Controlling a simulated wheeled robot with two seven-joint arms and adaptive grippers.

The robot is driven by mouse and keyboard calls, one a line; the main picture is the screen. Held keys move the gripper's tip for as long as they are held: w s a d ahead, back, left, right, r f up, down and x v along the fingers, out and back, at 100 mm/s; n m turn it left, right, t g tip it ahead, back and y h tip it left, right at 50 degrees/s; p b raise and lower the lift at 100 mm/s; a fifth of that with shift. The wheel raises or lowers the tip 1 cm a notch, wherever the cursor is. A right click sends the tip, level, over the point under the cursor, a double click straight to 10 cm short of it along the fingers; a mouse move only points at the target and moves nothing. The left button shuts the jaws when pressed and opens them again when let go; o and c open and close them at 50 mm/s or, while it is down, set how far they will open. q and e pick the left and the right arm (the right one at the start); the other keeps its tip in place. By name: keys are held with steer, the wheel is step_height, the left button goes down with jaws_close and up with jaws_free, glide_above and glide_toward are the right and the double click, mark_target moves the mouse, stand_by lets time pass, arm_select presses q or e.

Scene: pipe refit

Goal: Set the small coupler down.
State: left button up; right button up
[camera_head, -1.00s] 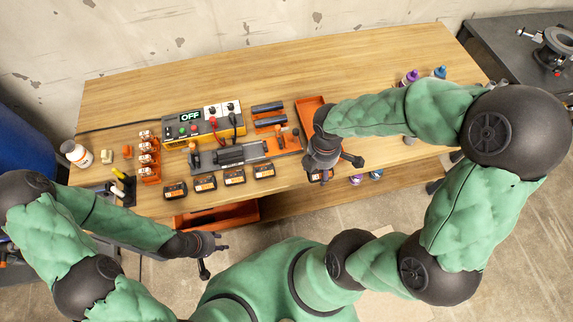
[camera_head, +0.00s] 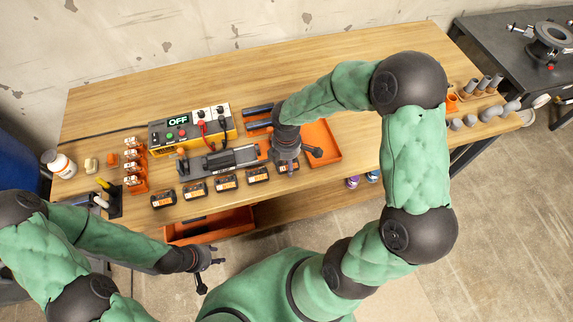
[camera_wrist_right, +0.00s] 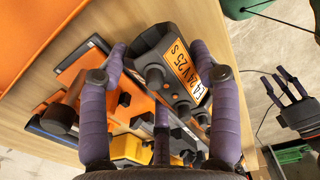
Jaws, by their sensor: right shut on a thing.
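My right gripper (camera_head: 290,167) is low over the front of the wooden table, at the right end of a row of black blocks with orange labels. In the head view my gripper hides the coupler. I cannot tell whether it touches the table. My left gripper (camera_head: 212,270) is open and empty in front of the table; it also shows in the right wrist view (camera_wrist_right: 285,88).
An orange tray (camera_head: 322,142) lies right of my right gripper. A grey clamp fixture (camera_head: 222,160) and a yellow control box (camera_head: 190,128) reading OFF stand to the left. Several labelled black blocks (camera_head: 227,182) line the front. Grey fittings (camera_head: 489,112) stand at the table's right end.

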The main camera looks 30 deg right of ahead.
steer(key=shift+f, duration=0.85)
steer(key=shift+f, duration=0.2)
steer(key=o, duration=1.2)
steer(key=shift+c, duration=0.2)
step_height(320, 180, up, 12)
steer(key=p, duration=0.4)
steer(key=shift+r, duration=0.2)
